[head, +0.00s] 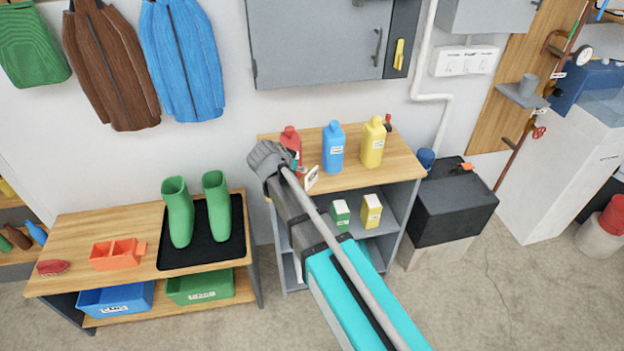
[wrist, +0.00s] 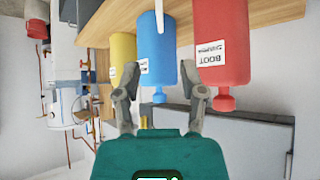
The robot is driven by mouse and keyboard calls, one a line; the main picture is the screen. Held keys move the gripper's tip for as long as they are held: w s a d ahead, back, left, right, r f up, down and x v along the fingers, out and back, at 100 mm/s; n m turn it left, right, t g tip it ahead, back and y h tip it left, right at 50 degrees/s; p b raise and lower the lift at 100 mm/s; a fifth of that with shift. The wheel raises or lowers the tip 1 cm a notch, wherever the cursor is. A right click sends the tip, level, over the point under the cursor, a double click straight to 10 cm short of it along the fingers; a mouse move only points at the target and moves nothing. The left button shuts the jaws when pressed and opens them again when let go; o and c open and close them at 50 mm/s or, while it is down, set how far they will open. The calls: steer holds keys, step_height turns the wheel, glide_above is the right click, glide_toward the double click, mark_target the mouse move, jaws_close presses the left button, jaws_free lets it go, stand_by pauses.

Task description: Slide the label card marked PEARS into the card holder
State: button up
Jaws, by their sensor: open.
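A small white card (head: 312,178) with a dark mark stands tilted beside my gripper, near the front left of the shelf unit's wooden top. Its print is too small to read, so I cannot tell whether it says PEARS. In the wrist view a thin white strip (wrist: 159,18) shows in front of the blue bottle, perhaps this card edge-on. My gripper (wrist: 160,70) is open, its fingers apart with nothing between them. In the head view my gripper (head: 293,167) is over the left part of the top, partly hidden by my arm. I cannot make out a card holder.
A red bottle (head: 290,140), a blue bottle (head: 333,147) and a yellow bottle (head: 373,143) stand on the wooden top (head: 400,165), close to my gripper. Small boxes sit on the shelf below. Green boots (head: 179,210) stand on a black tray on the left bench.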

mark_target(312, 171)
steer(key=shift+f, duration=0.1)
steer(key=b+x, duration=0.4)
steer(key=x, duration=0.2)
steer(key=shift+w+f+b, duration=0.1)
steer(key=shift+f+b, duration=0.05)
steer(key=shift+b, duration=0.25)
steer(key=shift+b+x, duration=0.65)
steer(key=shift+x, duration=0.4)
steer(key=shift+w+d, duration=0.1)
steer(key=shift+w, duration=0.05)
steer(key=b+x, duration=0.3)
steer(key=shift+w+f, duration=0.1)
steer(key=shift+f, duration=0.25)
steer(key=shift+w+d+f+b, duration=0.3)
steer(key=shift+w+f+b, duration=0.15)
steer(key=shift+w, duration=0.05)
jaws_close()
